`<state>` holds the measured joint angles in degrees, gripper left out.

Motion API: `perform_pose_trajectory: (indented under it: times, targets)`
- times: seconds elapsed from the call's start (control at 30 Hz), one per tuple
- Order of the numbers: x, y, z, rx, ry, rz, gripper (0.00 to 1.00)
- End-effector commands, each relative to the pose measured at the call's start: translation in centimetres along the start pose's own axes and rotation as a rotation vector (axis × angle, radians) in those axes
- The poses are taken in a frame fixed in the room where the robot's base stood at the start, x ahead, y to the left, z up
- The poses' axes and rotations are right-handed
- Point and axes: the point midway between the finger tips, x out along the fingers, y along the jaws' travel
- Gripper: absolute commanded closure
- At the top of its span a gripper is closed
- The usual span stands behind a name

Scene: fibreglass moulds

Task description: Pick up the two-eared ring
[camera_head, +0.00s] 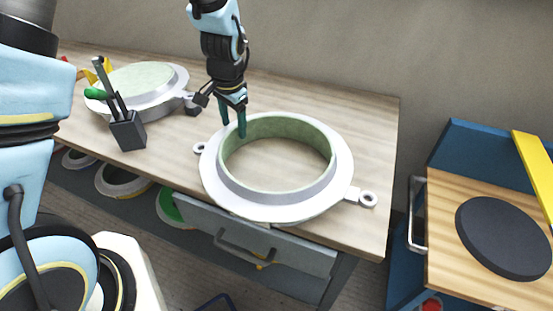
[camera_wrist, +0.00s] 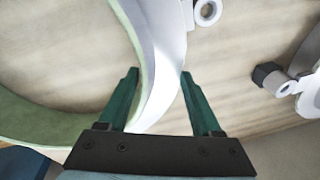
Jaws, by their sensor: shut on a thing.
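The two-eared ring (camera_head: 222,187) is a pale grey flange with a raised collar, green on the inside. One ear points left (camera_head: 200,148) and the other points right (camera_head: 368,199). The ring lies level at the workbench top; I cannot tell whether it is clear of the surface. My gripper (camera_head: 233,128) comes down from above at the ring's far left side, with green fingers shut on the collar wall. In the wrist view the ring's wall (camera_wrist: 157,45) runs between the two fingers (camera_wrist: 158,74), and one ear (camera_wrist: 207,12) shows at the top.
Another round mould (camera_head: 150,97) with a pale green top lies at the bench's back left. A dark tool holder (camera_head: 128,132) stands before it. The wooden workbench (camera_head: 372,150) is bare right of the ring. A blue cart (camera_head: 400,270) with a dark disc (camera_head: 503,238) stands at right.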

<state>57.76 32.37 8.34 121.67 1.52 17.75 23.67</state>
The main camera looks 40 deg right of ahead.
Motion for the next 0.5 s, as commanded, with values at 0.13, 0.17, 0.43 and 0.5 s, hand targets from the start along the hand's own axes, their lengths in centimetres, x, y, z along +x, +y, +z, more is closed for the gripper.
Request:
perform_pose_trajectory:
  times: [0.13,0.17,0.43,0.5]
  targets:
    - [-0.02,0.01,0.00,0.000,0.000,0.000,0.80]
    - [-0.02,0.01,0.00,0.000,0.000,0.000,0.83]
    - [-0.02,0.01,0.00,0.000,0.000,0.000,1.00]
    - [-0.03,0.01,0.00,0.000,0.000,0.000,1.00]
